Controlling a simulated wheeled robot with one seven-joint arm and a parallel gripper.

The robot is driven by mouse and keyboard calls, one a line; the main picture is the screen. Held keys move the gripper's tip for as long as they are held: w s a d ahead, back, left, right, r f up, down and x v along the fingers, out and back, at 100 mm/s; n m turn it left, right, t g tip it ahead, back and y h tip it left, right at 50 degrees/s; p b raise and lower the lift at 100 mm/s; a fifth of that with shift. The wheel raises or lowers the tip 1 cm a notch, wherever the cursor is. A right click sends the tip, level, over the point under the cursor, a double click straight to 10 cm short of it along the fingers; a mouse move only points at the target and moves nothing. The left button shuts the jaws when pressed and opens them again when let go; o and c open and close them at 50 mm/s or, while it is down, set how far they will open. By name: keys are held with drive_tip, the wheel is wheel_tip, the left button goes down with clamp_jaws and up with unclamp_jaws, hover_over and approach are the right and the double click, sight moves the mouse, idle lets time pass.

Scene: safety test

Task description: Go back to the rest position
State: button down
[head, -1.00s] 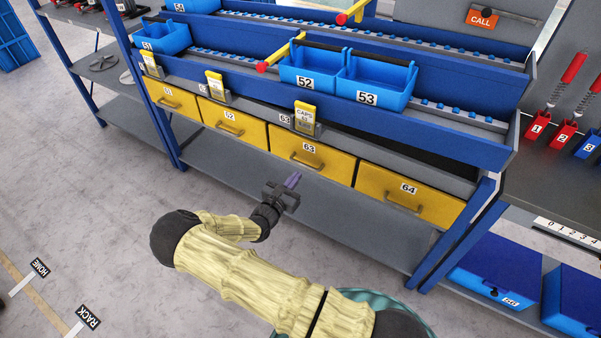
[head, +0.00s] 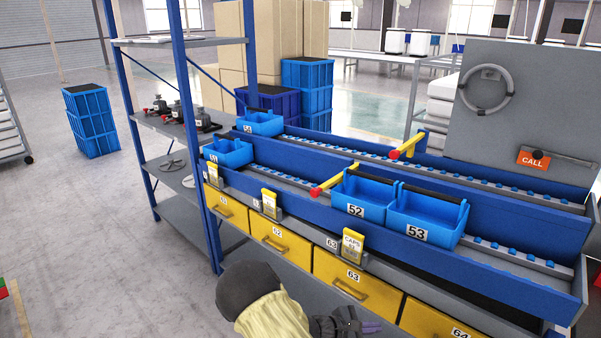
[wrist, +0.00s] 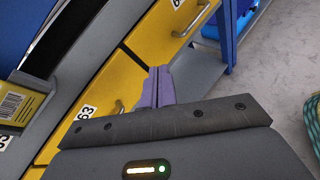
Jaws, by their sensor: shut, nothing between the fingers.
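My gripper (head: 368,327) shows at the bottom edge of the head view, in front of the yellow drawers. Part of it is cut off by the frame. In the wrist view its two purple fingers (wrist: 158,87) are together with nothing between them. Yellow drawer 63 (head: 352,284) is shut behind the gripper. Drawer 63 also shows at the left in the wrist view (wrist: 85,107). The gripper's distance from the drawer fronts is hard to tell.
The blue rack above the drawers holds bins 52 (head: 356,194) and 53 (head: 428,212). A grey shelf (head: 178,180) stands to the left. An orange CALL sign (head: 533,158) hangs on the grey panel.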

drive_tip(key=s+a+r+m+g+y, duration=0.1)
drive_tip(key=s+a+r+m+y, duration=0.1)
drive_tip(key=s+r+m+y, duration=0.6)
drive_tip(key=s+a+r+m+g+y, duration=0.1)
drive_tip(key=s+a+r+m+y, duration=0.1)
drive_tip(key=s+r+m+y, duration=0.55)
wheel_tip(320, 180, up, 18)
drive_tip(key=s+m+h+p, duration=0.1)
drive_tip(key=m+h+p, duration=0.1)
drive_tip(key=p, duration=1.4)
drive_tip(key=shift+s, duration=0.3)
drive_tip(key=shift+f, duration=0.1)
